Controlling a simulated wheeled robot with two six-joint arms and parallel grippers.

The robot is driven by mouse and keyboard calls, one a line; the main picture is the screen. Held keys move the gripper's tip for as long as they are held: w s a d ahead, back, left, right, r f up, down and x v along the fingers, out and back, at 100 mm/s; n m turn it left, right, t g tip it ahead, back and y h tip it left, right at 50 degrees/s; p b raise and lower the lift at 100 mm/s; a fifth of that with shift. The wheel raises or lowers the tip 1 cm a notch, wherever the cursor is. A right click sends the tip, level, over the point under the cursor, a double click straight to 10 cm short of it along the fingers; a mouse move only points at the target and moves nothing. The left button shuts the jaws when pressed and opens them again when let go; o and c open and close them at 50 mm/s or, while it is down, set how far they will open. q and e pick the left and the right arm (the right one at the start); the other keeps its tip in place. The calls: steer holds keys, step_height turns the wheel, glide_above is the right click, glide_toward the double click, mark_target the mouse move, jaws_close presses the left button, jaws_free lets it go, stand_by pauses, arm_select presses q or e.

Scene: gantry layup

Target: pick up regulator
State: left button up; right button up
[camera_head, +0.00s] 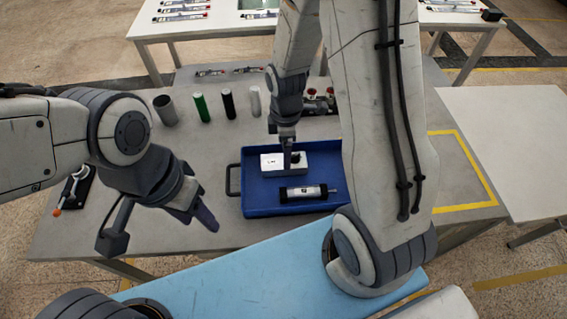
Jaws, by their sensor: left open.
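I cannot tell for sure which thing is the regulator. A small fitting with red tops (319,103) stands behind the blue tray, partly hidden by my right arm. The blue tray (262,203) holds a white and grey box (271,161) and a black cylinder with a pale label and a rod (304,192). My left gripper (196,218) is open and empty over the table, left of the tray. My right gripper (288,158) points down at the white box; whether its jaws are shut on the box is unclear.
A grey, a green, a black and a pale cylinder stand behind the tray, the green one (201,107) among them. A lever device with an orange tip (74,189) lies at the table's left. A yellow-taped area (465,207) at right is largely clear.

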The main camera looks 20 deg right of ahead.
steer(key=f, duration=0.5)
steer(key=shift+a, duration=0.2)
jaws_close()
steer(key=shift+r, duration=0.1)
